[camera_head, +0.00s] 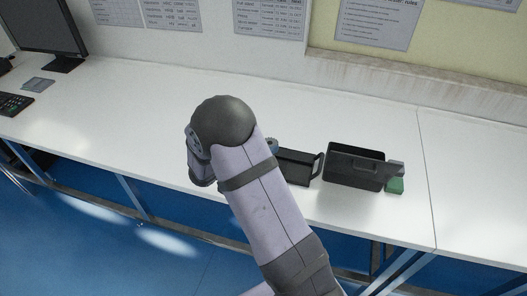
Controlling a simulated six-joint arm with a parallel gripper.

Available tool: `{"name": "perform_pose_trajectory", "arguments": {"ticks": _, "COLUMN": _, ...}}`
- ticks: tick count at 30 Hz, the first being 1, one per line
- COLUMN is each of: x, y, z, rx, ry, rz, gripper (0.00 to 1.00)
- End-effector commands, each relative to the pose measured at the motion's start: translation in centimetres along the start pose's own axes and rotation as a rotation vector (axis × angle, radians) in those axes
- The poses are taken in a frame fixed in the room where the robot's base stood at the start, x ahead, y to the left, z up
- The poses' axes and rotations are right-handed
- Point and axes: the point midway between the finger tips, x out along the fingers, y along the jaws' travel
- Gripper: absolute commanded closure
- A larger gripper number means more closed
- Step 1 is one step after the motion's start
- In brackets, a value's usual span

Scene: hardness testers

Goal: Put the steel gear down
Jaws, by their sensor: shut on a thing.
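My arm stands across the middle of the view. It hides my gripper and the part of the bench behind it. I cannot make out the steel gear for certain. A small blue-grey rounded piece (271,144) shows at the right edge of my arm, just beside a black tray; I cannot tell whether it is the gear or part of my arm.
The black tray (298,167) with a raised handle lies on the white bench (370,120). Right of it are an open dark box (354,167) and a green block (396,186). A monitor (45,27) and keyboard (14,104) are far left.

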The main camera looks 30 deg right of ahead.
Motion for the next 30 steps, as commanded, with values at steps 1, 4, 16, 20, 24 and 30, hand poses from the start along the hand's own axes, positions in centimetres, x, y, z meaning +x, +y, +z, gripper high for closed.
{"name": "perform_pose_trajectory", "arguments": {"ticks": 1, "x": -0.1, "y": 0.0, "z": -0.2, "rx": 0.001, "ry": 0.001, "rz": 0.0, "gripper": 1.0}}
{"name": "perform_pose_trajectory", "arguments": {"ticks": 4, "x": -0.1, "y": 0.0, "z": -0.2, "rx": 0.001, "ry": 0.001, "rz": 0.0, "gripper": 1.0}}
{"name": "perform_pose_trajectory", "arguments": {"ticks": 16, "x": 5.2, "y": 2.7, "z": -3.3, "rx": 0.086, "ry": 0.005, "rz": 0.184, "gripper": 1.0}}
{"name": "perform_pose_trajectory", "arguments": {"ticks": 20, "x": 8.9, "y": 6.0, "z": -5.7, "rx": 0.154, "ry": 0.007, "rz": 0.343, "gripper": 1.0}}
{"name": "perform_pose_trajectory", "arguments": {"ticks": 24, "x": 12.6, "y": 11.0, "z": -8.0, "rx": 0.235, "ry": 0.009, "rz": 0.541, "gripper": 1.0}}
{"name": "perform_pose_trajectory", "arguments": {"ticks": 30, "x": 15.8, "y": 18.5, "z": -10.0, "rx": 0.34, "ry": 0.009, "rz": 0.804, "gripper": 1.0}}
